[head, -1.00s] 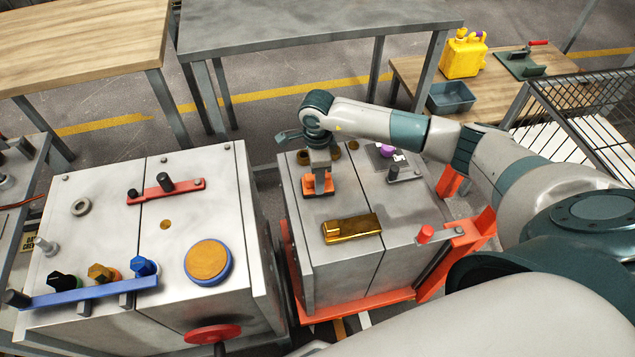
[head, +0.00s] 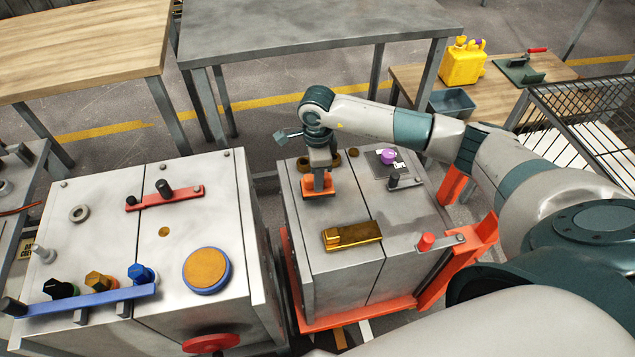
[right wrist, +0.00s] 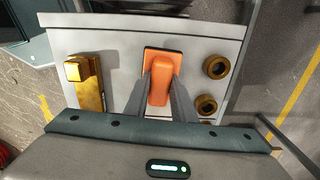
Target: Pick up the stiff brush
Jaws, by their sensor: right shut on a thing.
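The stiff brush (head: 319,186) is an orange block with a grey-black edge and a raised orange grip. It is over the left part of the right-hand grey cabinet top. It also shows in the right wrist view (right wrist: 159,83), its grip between the two fingers. My right gripper (head: 319,168) points down and is shut on that grip. I cannot tell whether the brush's underside is touching the cabinet top or just above it. My left gripper is not in view.
A brass-coloured latch block (head: 352,235) is on the same cabinet (head: 330,270), in front of the brush. Brass rings (right wrist: 215,67) and a purple knob (head: 388,157) are behind it. A second cabinet (head: 110,215) with knobs stands to the left. A yellow can (head: 462,64) is on a bench.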

